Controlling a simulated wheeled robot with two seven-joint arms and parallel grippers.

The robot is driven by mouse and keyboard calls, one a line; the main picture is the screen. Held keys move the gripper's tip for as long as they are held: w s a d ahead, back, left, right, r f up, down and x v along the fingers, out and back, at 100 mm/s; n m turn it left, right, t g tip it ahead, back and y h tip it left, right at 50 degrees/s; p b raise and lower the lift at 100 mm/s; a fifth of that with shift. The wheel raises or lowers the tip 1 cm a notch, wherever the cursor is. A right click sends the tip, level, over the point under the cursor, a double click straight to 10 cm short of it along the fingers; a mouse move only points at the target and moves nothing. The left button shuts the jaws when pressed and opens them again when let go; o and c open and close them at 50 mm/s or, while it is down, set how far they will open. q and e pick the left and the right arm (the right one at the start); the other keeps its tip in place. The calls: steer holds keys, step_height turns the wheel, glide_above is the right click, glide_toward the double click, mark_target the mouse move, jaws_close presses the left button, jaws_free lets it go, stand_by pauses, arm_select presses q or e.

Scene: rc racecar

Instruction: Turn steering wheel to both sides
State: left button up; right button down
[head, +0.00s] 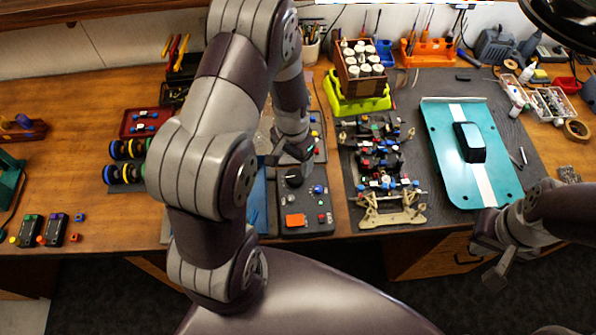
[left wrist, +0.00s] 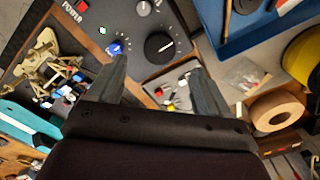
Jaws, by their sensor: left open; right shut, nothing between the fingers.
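A dark control panel (head: 305,228) lies at the table's front, left of the mat. It carries a large round black knob (head: 293,181), the likeliest steering control, and a smaller blue knob (head: 318,189). In the left wrist view the black knob (left wrist: 159,45) and blue knob (left wrist: 115,47) lie beyond my fingertips. My left gripper (head: 289,154) is open above the panel's rear, near the black knob. Its fingers (left wrist: 158,72) show apart with nothing held; contact with the knob cannot be told. My right gripper (head: 492,262) is shut and empty at the front right.
The open car chassis (head: 378,160) stands on a dark mat (head: 411,100), beside a teal car body (head: 498,185) with a white stripe. A lime tray (head: 357,105) holding a box of white-capped bottles stands behind. Wheels (head: 125,174) lie left of my left arm.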

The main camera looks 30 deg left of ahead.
mark_target(294, 178)
arm_select(q)
step_height(294, 178, down, 8)
steer(key=shift+p, duration=0.75)
steer(key=c, duration=1)
